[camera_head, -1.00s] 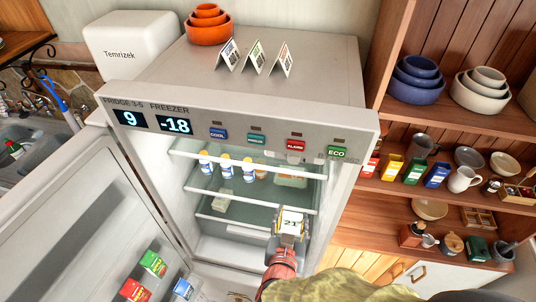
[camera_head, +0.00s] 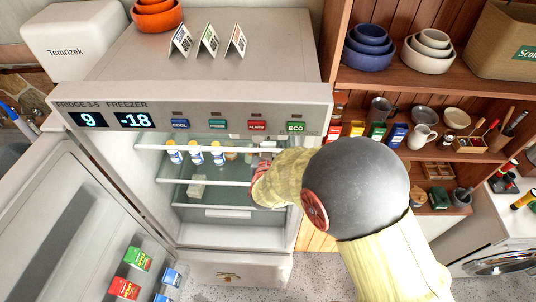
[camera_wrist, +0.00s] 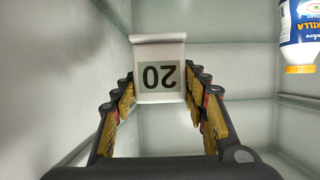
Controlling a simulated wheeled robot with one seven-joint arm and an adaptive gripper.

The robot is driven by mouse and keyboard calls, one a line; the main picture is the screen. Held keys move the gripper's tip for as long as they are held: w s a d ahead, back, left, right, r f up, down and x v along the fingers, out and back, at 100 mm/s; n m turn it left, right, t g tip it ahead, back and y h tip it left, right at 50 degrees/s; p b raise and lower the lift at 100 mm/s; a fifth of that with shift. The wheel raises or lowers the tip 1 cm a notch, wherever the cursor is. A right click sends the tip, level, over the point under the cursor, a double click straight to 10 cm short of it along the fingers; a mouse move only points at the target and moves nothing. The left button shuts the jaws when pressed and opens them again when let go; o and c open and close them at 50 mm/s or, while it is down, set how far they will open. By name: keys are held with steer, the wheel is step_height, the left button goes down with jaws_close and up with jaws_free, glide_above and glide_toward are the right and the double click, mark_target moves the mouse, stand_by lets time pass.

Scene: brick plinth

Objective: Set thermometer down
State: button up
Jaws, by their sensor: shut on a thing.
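The thermometer is a small white block (camera_wrist: 158,52) with a dark "20", upside down in the wrist view. It sits between the fingers of my gripper (camera_wrist: 160,85), which is shut on it. My gripper is inside the open fridge (camera_head: 215,93); in the head view my arm hides most of it and the thermometer. Glass shelves (camera_head: 225,188) with white front edges lie inside. I cannot tell whether the thermometer touches a shelf.
White bottles with yellow caps (camera_head: 196,153) stand on the upper shelf; one bottle (camera_wrist: 300,35) shows at the wrist view's upper right. A pale block (camera_head: 197,186) sits lower. The open door (camera_head: 75,215) holds cartons (camera_head: 137,259). Wooden shelves (camera_head: 470,92) stand to the right.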

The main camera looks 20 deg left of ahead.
step_height(320, 180, down, 5)
steer(key=shift+f+p, duration=0.15)
steer(key=shift+p, duration=0.3)
steer(key=shift+w+a+f, duration=0.1)
steer(key=shift+f, duration=0.05)
steer(key=shift+f, duration=0.15)
steer(key=o, duration=1.1)
steer(key=shift+o, duration=0.2)
